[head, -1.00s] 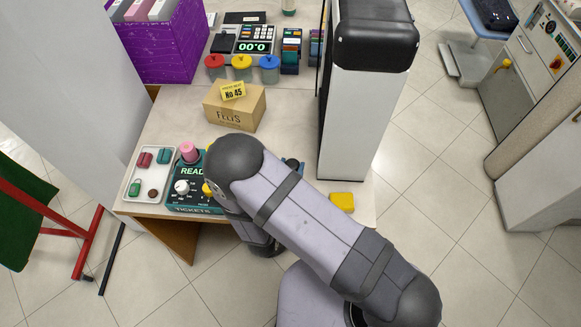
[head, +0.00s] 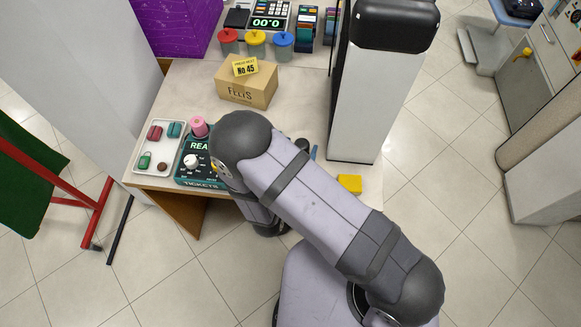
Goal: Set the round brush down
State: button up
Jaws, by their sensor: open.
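I cannot make out the round brush for certain in the head view. A small dark rounded thing (head: 302,144) shows just past my arm on the counter (head: 300,100), beside a thin blue piece (head: 313,152); I cannot tell what either is. My grey arm crosses the front of the counter, and its bent joint covers part of the teal ticket device. My gripper's fingers are not visible; the arm hides that area.
A white tray (head: 153,172) with small coloured items and the teal ticket device (head: 195,178) stand at the front left. A cardboard box (head: 247,91), a tall white unit (head: 357,110) and a yellow block (head: 350,183) stand on the counter. Some counter near the box is clear.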

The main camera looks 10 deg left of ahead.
jog(key=b+v, duration=0.1)
jog(key=v, duration=1)
jog(key=shift+b, duration=0.35)
jog(key=w+a+g+y, duration=0.1)
jog(key=w, duration=0.1)
jog(key=w+a+g+y, duration=0.1)
jog(key=w+g, duration=0.1)
jog(key=w+a+g, duration=0.1)
jog(key=w, duration=0.1)
jog(key=shift+f+m+g+y+p, duration=0.3)
jog(key=shift+f+m+g+y, duration=0.1)
jog(key=shift+w+g+y, duration=0.25)
jog(key=shift+g+y, duration=0.05)
jog(key=shift+g, duration=0.2)
jog(key=shift+w+d+r+g+y, duration=0.15)
jog(key=shift+d+r+g+y, duration=0.15)
jog(key=shift+g, duration=0.1)
jog(key=s+d+r+n+g, duration=0.1)
jog(key=s+d+r+g, duration=0.1)
jog(key=s+d, duration=0.2)
jog(key=s+d+r+n+g, duration=0.1)
jog(key=s+d+r+g, duration=0.1)
jog(key=d, duration=0.9)
jog(key=s+d+r+n+g+h, duration=0.1)
jog(key=s+d+r+g, duration=0.2)
jog(key=s+d, duration=0.2)
jog(key=d, duration=0.2)
jog(key=shift+s+d+g+b, duration=0.3)
jog(key=shift+s+g, duration=0.1)
